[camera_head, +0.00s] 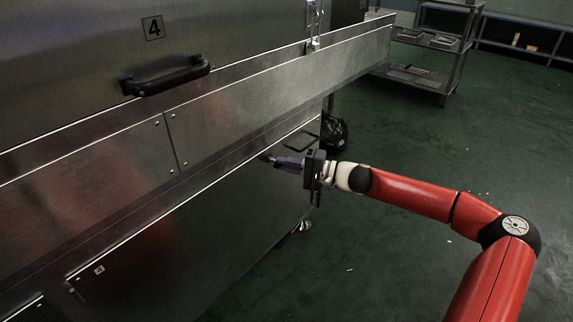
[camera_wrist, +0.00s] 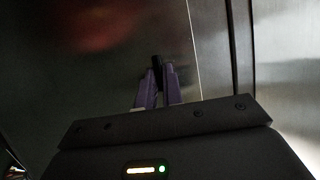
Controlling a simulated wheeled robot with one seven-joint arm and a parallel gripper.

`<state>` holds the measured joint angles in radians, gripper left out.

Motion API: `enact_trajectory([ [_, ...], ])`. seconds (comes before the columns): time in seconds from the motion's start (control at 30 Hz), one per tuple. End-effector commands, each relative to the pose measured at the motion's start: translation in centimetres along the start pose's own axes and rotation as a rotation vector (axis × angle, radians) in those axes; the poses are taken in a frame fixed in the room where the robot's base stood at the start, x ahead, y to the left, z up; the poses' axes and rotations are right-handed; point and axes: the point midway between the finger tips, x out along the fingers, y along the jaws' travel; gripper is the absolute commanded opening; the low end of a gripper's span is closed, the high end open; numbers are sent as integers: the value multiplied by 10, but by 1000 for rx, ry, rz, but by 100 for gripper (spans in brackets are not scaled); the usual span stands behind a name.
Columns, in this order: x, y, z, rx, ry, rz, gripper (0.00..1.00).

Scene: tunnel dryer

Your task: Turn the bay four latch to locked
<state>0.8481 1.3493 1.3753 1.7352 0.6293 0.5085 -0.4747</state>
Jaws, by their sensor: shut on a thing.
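My gripper (camera_head: 274,160) is at the right part of the lower steel panel, its purple fingers pointing at the panel. In the wrist view the fingers (camera_wrist: 158,82) are closed around a small dark piece (camera_wrist: 157,63), which looks like the latch's handle. The fingers and the dim light hide most of the latch, so I cannot tell its angle or any lock marking. The lower panel (camera_head: 200,240) bears a small label with a 4 (camera_head: 99,269) at its left.
Above is a steel door with a large 4 plate (camera_head: 153,28) and a black bar handle (camera_head: 165,75). A long steel ledge (camera_head: 285,78) juts out over the lower panel. A black bag (camera_head: 334,134) lies behind my gripper. A shelf trolley (camera_head: 432,45) stands farther back. The green floor at right is mostly clear.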

Motion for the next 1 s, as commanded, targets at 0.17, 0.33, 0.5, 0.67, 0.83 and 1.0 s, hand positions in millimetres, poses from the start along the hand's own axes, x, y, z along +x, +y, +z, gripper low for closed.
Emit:
enact_trajectory([
  [0.17,-1,1,-1,3,4,1,9],
  [0.33,-1,0,-1,2,3,1,30],
  [0.5,0,0,0,1,1,1,30],
  [0.67,-5,0,-1,0,2,1,30],
  [0.83,-30,0,-1,1,4,2,30],
  [1.0,-58,0,-1,1,5,2,30],
])
